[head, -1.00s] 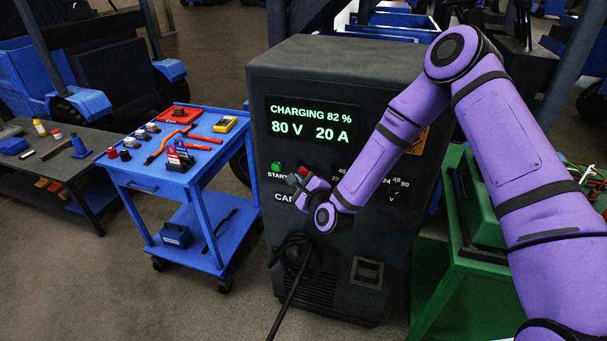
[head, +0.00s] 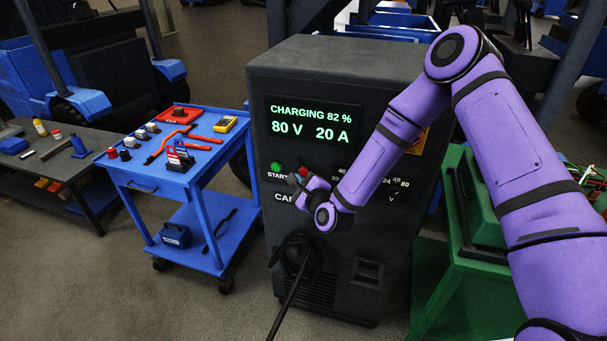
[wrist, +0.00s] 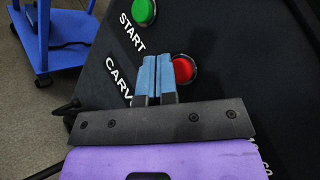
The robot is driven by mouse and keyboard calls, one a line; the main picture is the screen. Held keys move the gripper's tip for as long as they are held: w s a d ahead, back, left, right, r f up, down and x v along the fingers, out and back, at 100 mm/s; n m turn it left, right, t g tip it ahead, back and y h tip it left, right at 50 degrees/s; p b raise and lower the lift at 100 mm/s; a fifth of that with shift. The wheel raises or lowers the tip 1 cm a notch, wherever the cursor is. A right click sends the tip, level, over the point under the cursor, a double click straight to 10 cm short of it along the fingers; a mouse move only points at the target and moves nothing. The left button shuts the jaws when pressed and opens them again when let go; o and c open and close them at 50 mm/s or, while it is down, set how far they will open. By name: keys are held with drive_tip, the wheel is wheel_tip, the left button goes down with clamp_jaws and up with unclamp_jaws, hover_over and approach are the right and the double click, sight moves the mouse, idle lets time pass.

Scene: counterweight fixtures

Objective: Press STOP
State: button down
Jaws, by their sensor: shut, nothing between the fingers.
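A black cable (head: 292,262) hangs on the cabinet front below my wrist. A blue tool cart (head: 140,185) stands to the left, with a dark bench (head: 85,155) beyond it. A green stand (head: 440,270) is close on the right.

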drive_tip(key=shift+w, duration=0.1)
drive_tip(key=shift+w+d, duration=0.15)
drive_tip(key=shift+w, duration=0.1)
drive_tip(key=shift+w+d, duration=0.2)
drive_tip(key=shift+w, duration=0.35)
idle(1.1)
drive_tip(key=shift+s, duration=0.1)
drive_tip(key=shift+s+a, duration=0.35)
drive_tip(key=shift+s, duration=0.5)
drive_tip(key=shift+s+a, duration=0.3)
drive_tip(key=shift+s, duration=0.5)
drive_tip(key=shift+s+a, duration=0.25)
drive_tip(key=shift+s, duration=0.5)
drive_tip(key=shift+s+a, duration=0.3)
drive_tip(key=shift+s, duration=0.5)
drive_tip(key=shift+w+r, duration=0.1)
drive_tip(key=shift+r, duration=0.05)
